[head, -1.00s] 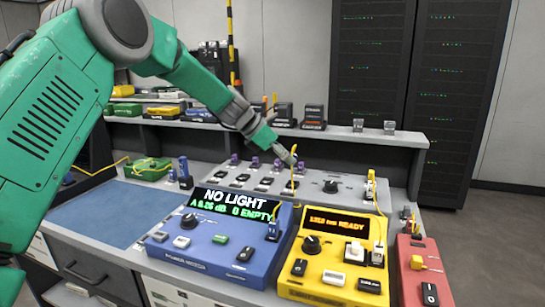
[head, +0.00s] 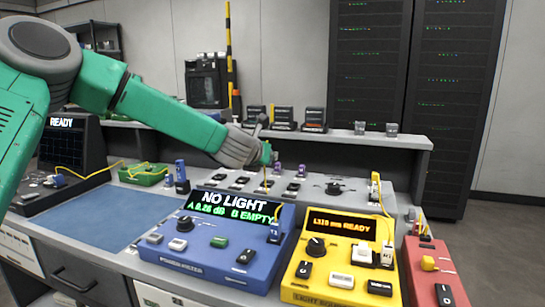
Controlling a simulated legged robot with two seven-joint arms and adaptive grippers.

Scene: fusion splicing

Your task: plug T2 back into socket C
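My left gripper (head: 267,153) reaches in from the left over the grey sloped panel (head: 313,190). Its fingertips look shut on a thin yellow lead (head: 265,178), which hangs down toward the panel; the plug end is too small to make out. I cannot tell whether it touches the panel. Purple parts (head: 301,170) and dark parts stand along the panel near the gripper; socket lettering, including C and T2, is not legible. Another yellow-leaded plug (head: 375,185) stands at the panel's right end. My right gripper is not in view.
A blue power meter (head: 225,240) reading "NO LIGHT" and a yellow light source (head: 345,255) reading "READY" stand in front of the panel. A red box (head: 432,265) is at right. A blue mat (head: 100,215) lies clear at left.

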